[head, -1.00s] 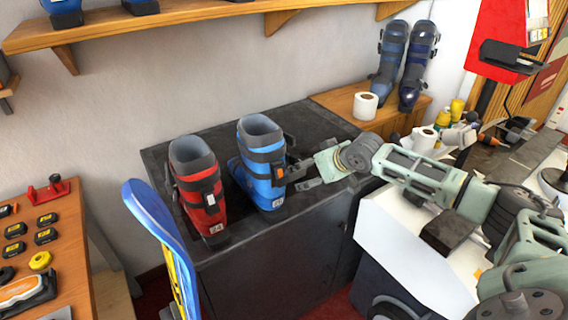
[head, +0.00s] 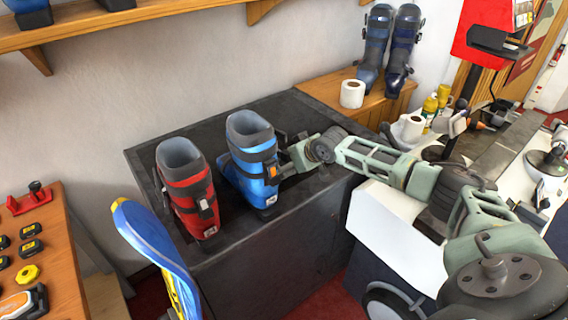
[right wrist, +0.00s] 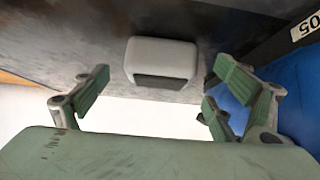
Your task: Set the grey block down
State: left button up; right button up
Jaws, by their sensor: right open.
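The grey block (right wrist: 161,61), pale with a darker face, sits against the dark bench top in the right wrist view. It lies beyond and between my right gripper's (right wrist: 158,92) spread green fingers, with a gap visible on both sides. In the head view my right gripper (head: 284,158) is close to the right side of the blue boot (head: 250,165), and its fingertips are partly hidden behind the boot. I cannot make out the block in the head view. My left gripper is not in view.
The red boot (head: 186,190) stands left of the blue boot on the dark bench (head: 290,113). The blue boot's side is close to the right finger in the wrist view (right wrist: 262,92). Bare bench top lies behind the boots.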

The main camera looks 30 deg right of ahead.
jog(key=shift+x, duration=0.8)
jog(key=shift+c, duration=0.4)
jog(key=c, duration=1.4)
jog(key=shift+r, duration=0.1)
